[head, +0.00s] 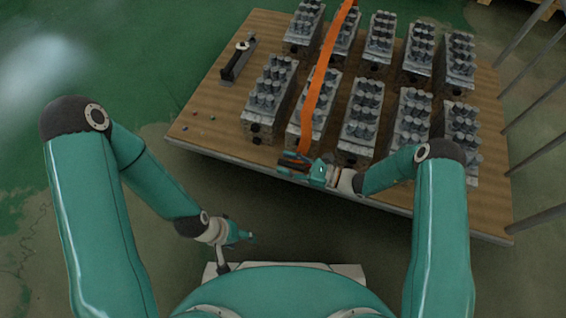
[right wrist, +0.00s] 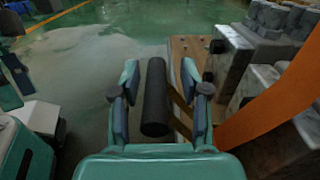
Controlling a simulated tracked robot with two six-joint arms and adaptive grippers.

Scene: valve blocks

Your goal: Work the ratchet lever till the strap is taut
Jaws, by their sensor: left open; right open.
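The orange strap (head: 322,82) runs over a row of valve blocks and down to the near edge of the wooden platform; it also shows at the right of the right wrist view (right wrist: 270,112). The ratchet (head: 293,158) sits at the strap's near end, partly hidden by my right gripper (head: 306,172). In the right wrist view its dark round lever handle (right wrist: 155,98) lies between the two spread fingers of my right gripper (right wrist: 160,95), with a gap on the left. My left gripper (head: 246,237) is open and empty, low in front of the platform, away from the ratchet.
Several grey valve blocks (head: 360,118) stand in two rows on the wooden platform (head: 205,120). A dark tool-like object (head: 238,60) lies at its left. Grey posts (head: 540,100) stand along the right. The green floor (head: 120,60) at left is clear.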

